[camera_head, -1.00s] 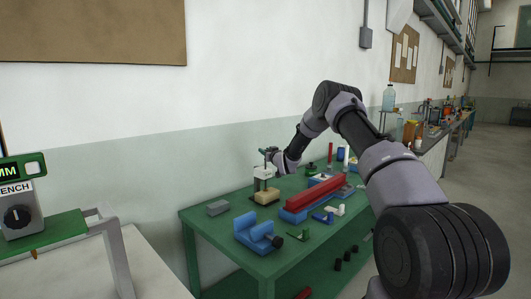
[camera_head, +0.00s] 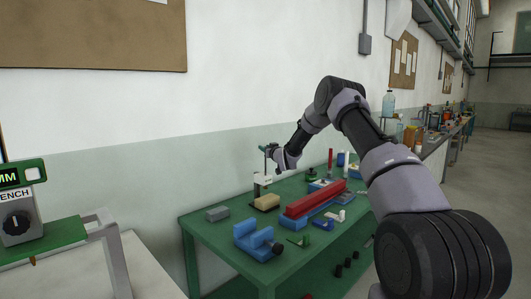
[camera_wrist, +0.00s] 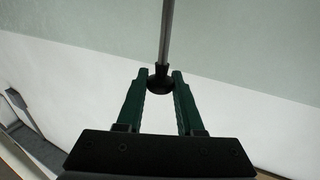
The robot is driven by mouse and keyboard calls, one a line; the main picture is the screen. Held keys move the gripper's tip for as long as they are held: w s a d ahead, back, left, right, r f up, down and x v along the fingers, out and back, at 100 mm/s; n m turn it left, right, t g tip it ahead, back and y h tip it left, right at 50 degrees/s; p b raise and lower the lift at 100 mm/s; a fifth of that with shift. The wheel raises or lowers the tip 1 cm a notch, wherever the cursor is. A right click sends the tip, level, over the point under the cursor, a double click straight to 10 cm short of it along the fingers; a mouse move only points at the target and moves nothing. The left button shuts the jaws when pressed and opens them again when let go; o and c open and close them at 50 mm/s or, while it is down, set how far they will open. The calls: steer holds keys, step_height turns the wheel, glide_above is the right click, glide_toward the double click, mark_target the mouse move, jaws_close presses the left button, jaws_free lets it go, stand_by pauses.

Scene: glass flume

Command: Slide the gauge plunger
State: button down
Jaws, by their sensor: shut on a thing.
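The gauge stands near the back edge of the green table, with a tan block (camera_head: 266,202) at its foot and a small white part (camera_head: 262,180) above it. My gripper (camera_head: 267,150) is above the white part. In the wrist view, the green fingers of my gripper (camera_wrist: 159,84) are closed around a dark round knob (camera_wrist: 158,82) on a thin metal rod (camera_wrist: 166,30), which looks like the plunger. The lower part of the gauge is out of the wrist view.
The wall is close behind. A light bench (camera_head: 155,270) with a dial box (camera_head: 17,218) stands at left.

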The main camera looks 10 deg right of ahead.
steer(key=c, duration=0.6)
jaws_free()
steer(key=shift+o, duration=0.2)
steer(key=v, duration=1)
steer(key=shift+s, duration=0.4)
steer(key=s+d+r+m+g+h, duration=0.3)
steer(key=s+r+g+h, duration=0.15)
steer(key=s+r, duration=1.4)
steer(key=s+m+g+y, duration=0.2)
steer(key=s+m+g, duration=0.2)
steer(key=s, duration=3.2)
steer(key=shift+s+f+g, duration=0.2)
steer(key=shift+f+g, duration=0.15)
steer(key=shift+g, duration=0.6)
